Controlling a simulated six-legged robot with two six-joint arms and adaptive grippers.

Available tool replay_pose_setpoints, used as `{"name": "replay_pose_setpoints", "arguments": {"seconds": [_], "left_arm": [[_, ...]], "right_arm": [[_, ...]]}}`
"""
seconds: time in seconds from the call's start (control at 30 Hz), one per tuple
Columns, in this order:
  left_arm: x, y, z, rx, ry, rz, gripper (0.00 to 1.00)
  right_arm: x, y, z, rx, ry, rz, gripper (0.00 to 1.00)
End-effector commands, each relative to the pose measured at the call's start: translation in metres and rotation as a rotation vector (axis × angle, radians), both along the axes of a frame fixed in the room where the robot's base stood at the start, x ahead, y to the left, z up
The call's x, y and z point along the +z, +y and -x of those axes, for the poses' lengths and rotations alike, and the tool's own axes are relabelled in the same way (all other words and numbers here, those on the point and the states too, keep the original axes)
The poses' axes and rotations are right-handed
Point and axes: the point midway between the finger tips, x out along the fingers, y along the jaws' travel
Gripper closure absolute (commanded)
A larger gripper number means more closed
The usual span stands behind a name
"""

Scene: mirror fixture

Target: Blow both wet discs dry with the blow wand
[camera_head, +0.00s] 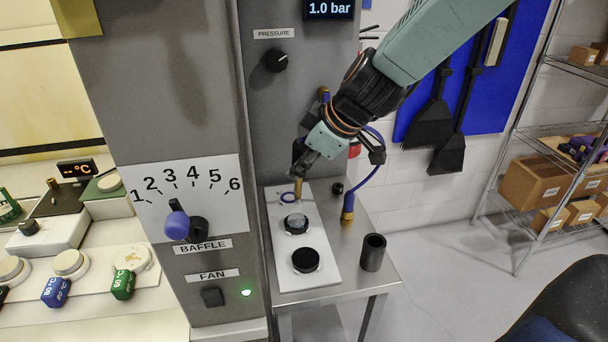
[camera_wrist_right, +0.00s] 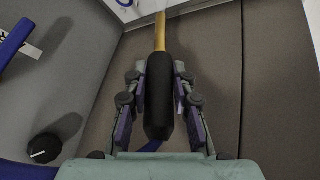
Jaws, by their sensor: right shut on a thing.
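Two round discs sit on a white board (camera_head: 314,268) on a small steel table. The far disc (camera_head: 296,223) has a grey, glossy-looking top; the near disc (camera_head: 306,260) looks plain black. My right gripper (camera_head: 304,160) is above the far end of the board. In the right wrist view it (camera_wrist_right: 161,85) is shut on the blow wand's black handle (camera_wrist_right: 159,100). The wand's brass tube (camera_head: 299,188) points down over the board, beyond the far disc. A blue hose (camera_head: 372,170) loops beside my wrist. My left gripper is not in view.
A dark open cylinder (camera_head: 373,251) stands on the steel table (camera_head: 353,275), right of the board. A grey cabinet with a baffle lever (camera_head: 184,225) is left. A pressure knob (camera_head: 276,60) and 1.0 bar display (camera_head: 330,9) are above.

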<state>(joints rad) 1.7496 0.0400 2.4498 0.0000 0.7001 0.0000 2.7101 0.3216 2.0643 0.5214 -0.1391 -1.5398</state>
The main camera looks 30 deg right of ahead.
Motion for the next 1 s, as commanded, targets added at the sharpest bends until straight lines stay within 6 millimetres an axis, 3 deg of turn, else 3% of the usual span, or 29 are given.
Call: {"name": "replay_pose_setpoints", "arguments": {"seconds": [0.17,0.6,1.0], "left_arm": [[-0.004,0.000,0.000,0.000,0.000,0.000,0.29],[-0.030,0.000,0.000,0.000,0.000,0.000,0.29],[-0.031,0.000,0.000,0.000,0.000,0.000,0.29]], "right_arm": [[-0.004,0.000,-0.002,0.000,-0.004,0.001,1.00],[-0.037,-0.002,-0.009,0.001,-0.003,0.001,1.00],[-0.037,-0.003,-0.010,-0.001,-0.003,0.001,1.00]]}}
